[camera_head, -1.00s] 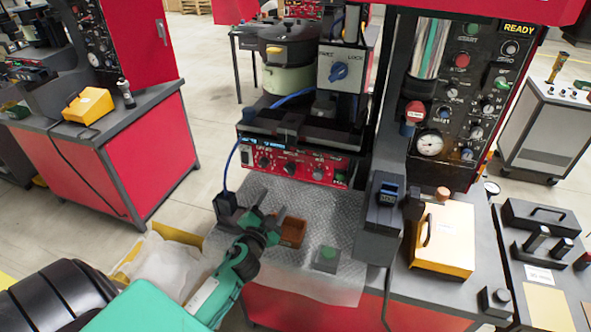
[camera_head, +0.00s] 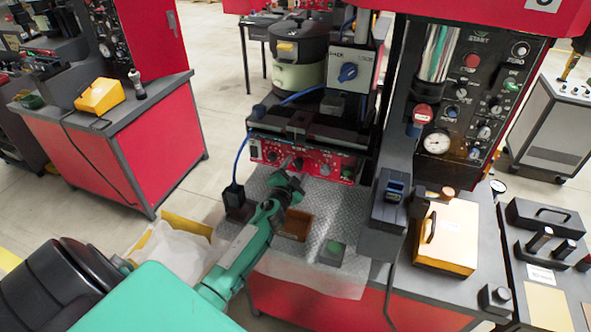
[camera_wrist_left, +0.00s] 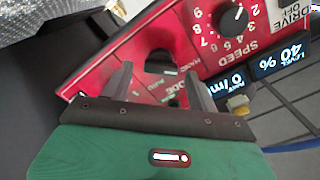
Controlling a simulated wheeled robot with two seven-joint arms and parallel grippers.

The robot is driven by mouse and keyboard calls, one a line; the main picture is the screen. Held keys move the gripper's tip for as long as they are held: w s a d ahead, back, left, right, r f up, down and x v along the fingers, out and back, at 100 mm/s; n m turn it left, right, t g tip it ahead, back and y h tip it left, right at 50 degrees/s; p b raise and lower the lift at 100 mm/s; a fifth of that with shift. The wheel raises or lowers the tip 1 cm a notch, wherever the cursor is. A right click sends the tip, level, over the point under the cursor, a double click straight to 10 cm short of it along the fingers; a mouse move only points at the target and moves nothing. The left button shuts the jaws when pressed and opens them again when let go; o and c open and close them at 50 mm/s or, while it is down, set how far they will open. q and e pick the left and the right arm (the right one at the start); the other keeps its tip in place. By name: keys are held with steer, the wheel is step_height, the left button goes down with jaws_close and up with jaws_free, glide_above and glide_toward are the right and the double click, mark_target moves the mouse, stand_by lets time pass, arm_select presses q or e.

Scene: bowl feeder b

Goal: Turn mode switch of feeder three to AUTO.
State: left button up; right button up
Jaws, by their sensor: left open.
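The red control panel (camera_head: 335,164) with its row of knobs sits at the front of the feeder. In the left wrist view, the red panel (camera_wrist_left: 205,45) fills the upper middle. A dark round knob (camera_wrist_left: 160,62), likely the mode switch, shows beyond and between the fingers, near a partly hidden label ending in "ODE". My left gripper (camera_wrist_left: 163,88) is open, its fingers apart with no grip on the knob visible. The switch's pointer direction is unclear. My right gripper is not in view.
A speed knob (camera_wrist_left: 235,19) and lit displays (camera_wrist_left: 278,60) lie beside the dark knob. A blue cable runs left of the panel. A grey box with a blue knob (camera_head: 347,72) stands above.

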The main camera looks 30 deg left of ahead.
arm_select(q)
steer(key=shift+w, duration=0.15)
steer(key=c, duration=1)
